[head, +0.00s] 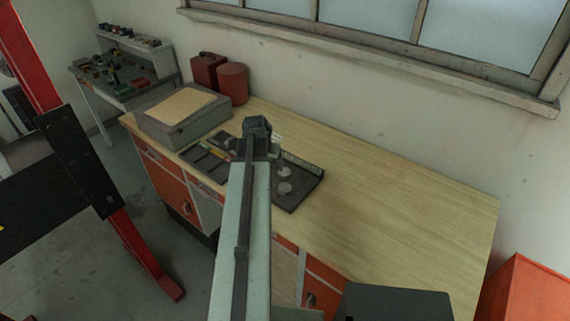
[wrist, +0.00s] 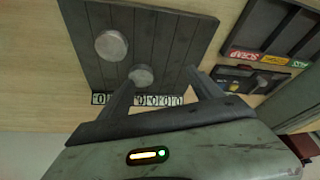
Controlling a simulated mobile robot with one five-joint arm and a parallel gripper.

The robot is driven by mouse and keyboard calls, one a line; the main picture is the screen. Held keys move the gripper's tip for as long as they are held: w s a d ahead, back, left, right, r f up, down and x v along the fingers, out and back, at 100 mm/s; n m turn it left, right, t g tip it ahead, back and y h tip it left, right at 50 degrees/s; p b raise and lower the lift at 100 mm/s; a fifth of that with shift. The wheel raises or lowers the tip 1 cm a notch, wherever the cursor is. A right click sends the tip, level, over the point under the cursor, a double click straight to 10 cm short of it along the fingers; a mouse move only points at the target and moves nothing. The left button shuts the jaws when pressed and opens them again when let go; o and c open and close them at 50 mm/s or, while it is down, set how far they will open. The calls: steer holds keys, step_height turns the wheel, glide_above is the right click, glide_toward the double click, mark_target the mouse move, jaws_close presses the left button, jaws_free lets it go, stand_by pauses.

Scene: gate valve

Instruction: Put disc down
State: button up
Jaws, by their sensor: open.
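Two pale round discs are on a dark grooved tray (head: 312,176) on the workbench. One disc (wrist: 111,45) lies farther out on the tray in the wrist view. The other disc (wrist: 141,76) shows near my gripper's left fingertip, within the gap between the fingers; I cannot tell whether it touches the finger. In the head view the discs (head: 284,171) (head: 284,187) appear just right of my arm. My gripper (wrist: 160,77) is open above the tray's edge, beside a strip of numbers, with nothing clamped. My arm hides part of the tray in the head view.
A compartment tray with coloured labels (wrist: 262,56) and a small dark device (wrist: 238,78) lie to the right in the wrist view. A grey box (head: 184,112) and red containers (head: 233,83) stand at the bench's far left. The bench's right side (head: 410,205) is clear.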

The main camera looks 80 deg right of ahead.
steer(key=m, duration=0.1)
glide_toward(285, 171)
steer(key=b+x, duration=0.2)
steer(key=x, duration=0.1)
steer(key=b+x, duration=0.2)
steer(key=b, duration=0.1)
steer(key=b+x, duration=0.2)
steer(key=x, duration=0.1)
steer(key=shift+a+f+b, duration=0.15)
steer(key=shift+f+b, duration=0.15)
steer(key=shift+f, duration=0.15)
steer(key=shift+r, duration=0.2)
jaws_close()
